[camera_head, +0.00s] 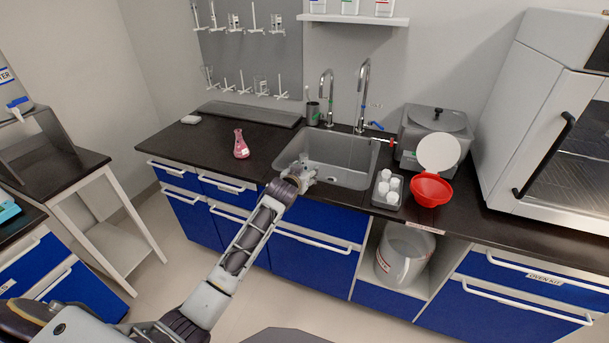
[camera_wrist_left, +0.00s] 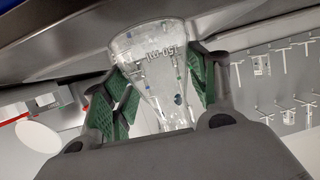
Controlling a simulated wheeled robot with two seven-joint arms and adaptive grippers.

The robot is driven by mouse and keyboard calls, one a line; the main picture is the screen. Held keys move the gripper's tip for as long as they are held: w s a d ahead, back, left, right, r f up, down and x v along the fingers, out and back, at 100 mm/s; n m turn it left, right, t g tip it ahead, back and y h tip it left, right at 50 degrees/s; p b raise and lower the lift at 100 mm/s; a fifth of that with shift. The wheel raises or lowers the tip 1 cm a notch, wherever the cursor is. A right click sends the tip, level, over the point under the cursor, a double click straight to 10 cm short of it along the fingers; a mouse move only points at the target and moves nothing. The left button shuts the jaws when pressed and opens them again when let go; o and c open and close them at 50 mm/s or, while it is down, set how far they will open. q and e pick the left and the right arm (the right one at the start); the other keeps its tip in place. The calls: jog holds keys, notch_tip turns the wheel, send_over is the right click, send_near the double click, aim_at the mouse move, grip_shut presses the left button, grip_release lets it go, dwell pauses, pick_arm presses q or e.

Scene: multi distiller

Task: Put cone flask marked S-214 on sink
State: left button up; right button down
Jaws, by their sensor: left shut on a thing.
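My left gripper (camera_head: 303,175) is at the front left edge of the grey sink (camera_head: 338,148). In the left wrist view its green-padded fingers (camera_wrist_left: 158,90) are shut on a clear cone flask (camera_wrist_left: 155,68). In the head view the held flask is small and hard to tell from the gripper. A second cone flask (camera_head: 241,146), with pink contents and a pale label, stands upright on the black counter left of the sink. My right gripper is not in view.
Two tall taps (camera_head: 362,95) stand behind the sink. A tray of white-topped bottles (camera_head: 387,189), a red bowl (camera_head: 431,190) and a grey lidded bath (camera_head: 436,128) are right of it. A drying rack (camera_head: 248,45) hangs behind. The counter (camera_head: 208,140) around the pink flask is mostly clear.

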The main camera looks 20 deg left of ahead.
pick_arm(q)
jog(key=shift+f, duration=0.45)
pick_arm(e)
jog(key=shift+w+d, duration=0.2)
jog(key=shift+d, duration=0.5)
pick_arm(q)
jog(key=o, duration=0.7)
jog(key=shift+f, duration=0.15)
jog(key=shift+c, duration=0.2)
jog(key=o, duration=0.5)
jog(key=shift+c, duration=0.2)
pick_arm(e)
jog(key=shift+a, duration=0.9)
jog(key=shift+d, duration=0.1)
